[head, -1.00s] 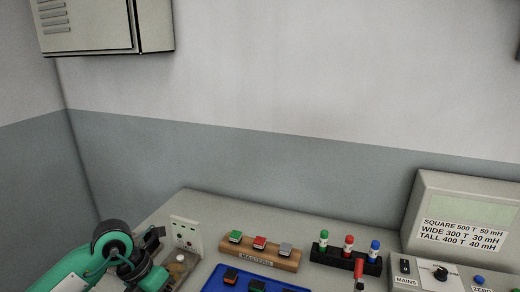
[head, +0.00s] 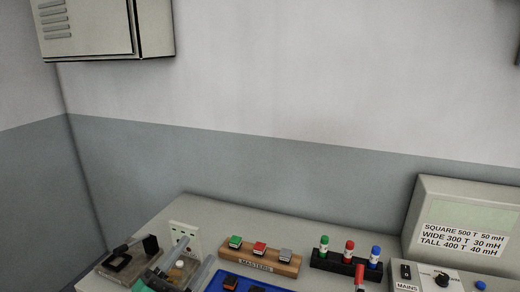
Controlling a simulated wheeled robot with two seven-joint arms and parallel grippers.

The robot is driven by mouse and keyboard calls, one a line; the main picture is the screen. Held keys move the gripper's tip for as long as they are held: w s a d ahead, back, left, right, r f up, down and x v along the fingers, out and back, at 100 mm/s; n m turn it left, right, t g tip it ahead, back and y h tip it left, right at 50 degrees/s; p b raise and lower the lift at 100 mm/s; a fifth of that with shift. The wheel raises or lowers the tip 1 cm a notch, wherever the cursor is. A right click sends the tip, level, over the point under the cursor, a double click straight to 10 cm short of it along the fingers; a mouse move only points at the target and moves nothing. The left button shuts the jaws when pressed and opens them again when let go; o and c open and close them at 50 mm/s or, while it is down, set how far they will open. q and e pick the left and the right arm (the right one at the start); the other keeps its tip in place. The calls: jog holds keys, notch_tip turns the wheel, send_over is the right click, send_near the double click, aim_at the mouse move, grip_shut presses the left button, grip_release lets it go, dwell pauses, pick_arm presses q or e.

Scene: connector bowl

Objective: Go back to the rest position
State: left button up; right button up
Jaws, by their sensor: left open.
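My left gripper (head: 186,264) is at the bottom left, cut off by the lower edge, with its grey fingers apart. It is in front of the small white socket panel (head: 184,236) and left of the blue tray (head: 256,289). Nothing shows held between its fingers, though its lower part is out of frame. My right gripper is not in view.
A wooden block labelled MASTERS (head: 260,257) holds green, red and grey pieces. A black rack (head: 330,262) holds three coloured-cap bottles. A meter box (head: 470,222) stands at the right. A flat fixture (head: 118,262) with black parts lies at the left.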

pick_arm(q)
jog(key=s+a+f+n+g+y, duration=0.1)
jog(key=a+f+n+g+y, duration=0.1)
jog(key=a+f+n+y, duration=0.45)
jog(key=s+a+f+n+g+y, duration=0.15)
jog(key=a+f+n+y, duration=0.25)
jog(key=f+n+y, duration=0.5)
jog(key=s+f+n+g+h, duration=0.2)
jog(key=s+f+g, duration=1.1)
jog(key=s+f, duration=0.55)
notch_tip(320, 180, down, 27)
jog(key=s, duration=0.1)
jog(key=s+a+f+g, duration=0.2)
jog(key=s+f, duration=1.8)
jog(key=f, duration=0.1)
jog(key=shift+a+f, duration=0.25)
jog(key=shift+a, duration=0.1)
